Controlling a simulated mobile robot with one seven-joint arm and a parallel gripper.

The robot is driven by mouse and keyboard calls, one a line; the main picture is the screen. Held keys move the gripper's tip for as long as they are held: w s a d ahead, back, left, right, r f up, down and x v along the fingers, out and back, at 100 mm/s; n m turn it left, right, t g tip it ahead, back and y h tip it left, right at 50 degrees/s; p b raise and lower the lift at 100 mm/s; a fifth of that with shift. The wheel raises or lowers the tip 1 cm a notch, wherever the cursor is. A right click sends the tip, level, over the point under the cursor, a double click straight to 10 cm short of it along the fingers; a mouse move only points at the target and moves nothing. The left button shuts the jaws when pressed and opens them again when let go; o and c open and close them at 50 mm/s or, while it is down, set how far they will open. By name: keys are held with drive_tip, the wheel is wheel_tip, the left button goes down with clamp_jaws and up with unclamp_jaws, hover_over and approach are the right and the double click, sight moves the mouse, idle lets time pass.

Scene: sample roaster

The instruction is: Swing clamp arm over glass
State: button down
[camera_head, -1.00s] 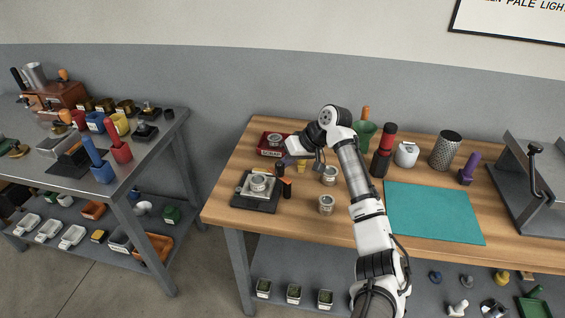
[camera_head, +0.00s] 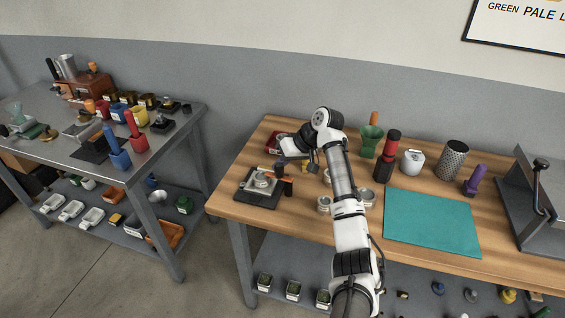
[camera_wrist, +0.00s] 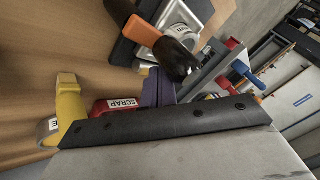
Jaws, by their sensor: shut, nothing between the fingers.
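The clamp fixture is a black base plate (camera_head: 243,198) near the table's front left corner, with a pale metal tray on it. A round, metal-rimmed glass (camera_head: 261,181) sits on the tray; it also shows in the wrist view (camera_wrist: 183,32), partly hidden. The dark clamp arm (camera_wrist: 176,56) with orange end parts stands at the glass's near side in the wrist view. In the head view its orange tip (camera_head: 288,180) lies right of the glass; whether the arm crosses over the glass is unclear. My gripper (camera_head: 283,165) is shut and empty, just behind and right of the fixture.
A red SCRAP box (camera_head: 274,140) and a yellow item (camera_wrist: 68,110) stand close to my gripper. Several round tins (camera_head: 324,203) stand right of the fixture, some behind my arm. A teal mat (camera_head: 430,222) lies clear on the right.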

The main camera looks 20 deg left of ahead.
idle(0.7)
drive_tip(key=s+b+v, duration=0.1)
drive_tip(key=b+v, duration=0.2)
drive_tip(key=v, duration=1)
drive_tip(key=shift+w+d+r, duration=0.2)
drive_tip(key=shift+w+r, duration=0.15)
drive_tip(key=shift+w, duration=0.1)
